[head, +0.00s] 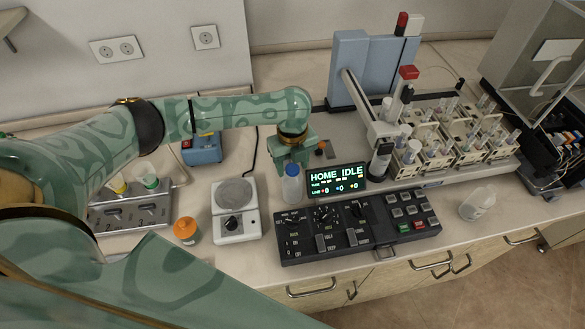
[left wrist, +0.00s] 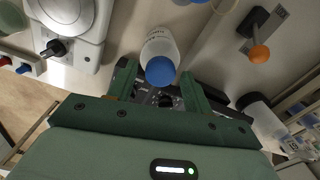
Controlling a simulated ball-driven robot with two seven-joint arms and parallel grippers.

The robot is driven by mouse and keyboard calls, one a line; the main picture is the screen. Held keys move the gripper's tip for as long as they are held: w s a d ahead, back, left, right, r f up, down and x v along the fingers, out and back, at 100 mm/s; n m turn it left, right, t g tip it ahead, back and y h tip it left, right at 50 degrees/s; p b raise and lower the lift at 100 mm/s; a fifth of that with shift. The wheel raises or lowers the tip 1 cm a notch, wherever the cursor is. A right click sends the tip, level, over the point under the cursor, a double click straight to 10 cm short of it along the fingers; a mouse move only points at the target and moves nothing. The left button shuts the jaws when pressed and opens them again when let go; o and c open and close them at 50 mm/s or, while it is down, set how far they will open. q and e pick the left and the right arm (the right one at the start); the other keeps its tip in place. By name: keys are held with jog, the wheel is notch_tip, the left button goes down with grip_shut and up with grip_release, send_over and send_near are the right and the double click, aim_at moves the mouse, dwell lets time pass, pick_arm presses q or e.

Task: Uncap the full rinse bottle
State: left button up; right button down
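A clear bottle (head: 291,190) with a blue cap (head: 291,170) stands upright on the counter, left of the lit display. In the left wrist view the blue cap (left wrist: 160,71) and the bottle (left wrist: 160,44) lie just beyond the fingers, in line with the gap between them. My left gripper (head: 291,163) is directly behind and above this bottle in the head view. It is open, and nothing shows clamped in it. I cannot tell the fill levels. My right gripper is out of view.
A control panel (head: 375,225) and display (head: 337,184) stand right of the bottle. A balance (head: 236,210) and an orange-capped jar (head: 186,231) are to the left. A blue sampler (head: 352,65) and vial racks (head: 440,140) fill the back right.

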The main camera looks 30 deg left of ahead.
pick_arm(q)
jog(key=c, duration=0.7)
jog(key=shift+r, duration=0.1)
